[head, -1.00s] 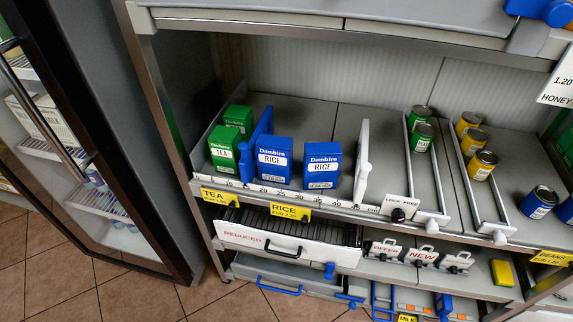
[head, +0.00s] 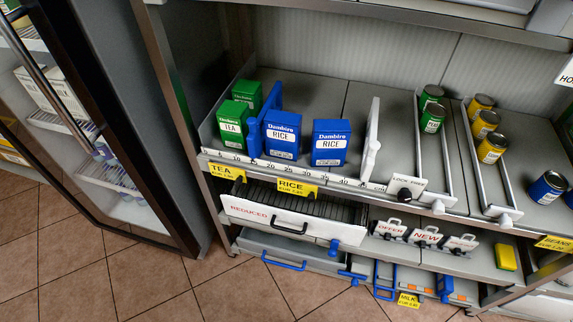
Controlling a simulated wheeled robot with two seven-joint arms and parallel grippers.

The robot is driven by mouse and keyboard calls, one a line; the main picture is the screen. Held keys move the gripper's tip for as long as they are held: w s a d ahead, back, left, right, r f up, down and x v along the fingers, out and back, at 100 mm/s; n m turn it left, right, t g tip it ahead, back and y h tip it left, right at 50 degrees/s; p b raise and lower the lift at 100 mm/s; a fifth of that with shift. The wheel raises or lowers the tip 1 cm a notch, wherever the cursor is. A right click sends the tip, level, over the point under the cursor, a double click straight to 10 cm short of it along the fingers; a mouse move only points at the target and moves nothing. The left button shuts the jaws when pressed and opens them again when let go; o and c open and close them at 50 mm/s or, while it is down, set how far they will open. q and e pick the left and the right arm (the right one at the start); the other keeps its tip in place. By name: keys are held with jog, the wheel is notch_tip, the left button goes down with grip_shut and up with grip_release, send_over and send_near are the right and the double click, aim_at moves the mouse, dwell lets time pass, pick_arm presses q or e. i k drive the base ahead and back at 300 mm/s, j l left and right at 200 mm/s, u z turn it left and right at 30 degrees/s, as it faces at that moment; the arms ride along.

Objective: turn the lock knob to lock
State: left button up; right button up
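The lock knob (head: 404,194) is a small black round knob on the front edge of the middle shelf. It sits below a white label (head: 407,182) reading LOCK FREE, right of the ruler strip (head: 300,170). The knob is too small to tell which word it points to. A white divider (head: 371,142) stands upright on the shelf to the left of the knob. Neither of my grippers is in view.
Two blue rice boxes (head: 330,143) stand left of the white divider, with a blue divider (head: 266,120) and green tea boxes (head: 234,125) further left. Cans (head: 432,118) stand right. A REDUCED drawer (head: 292,219) protrudes below. A dark-framed fridge door (head: 95,130) stands left.

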aim_at(405, 196)
jog(key=z, duration=1.1)
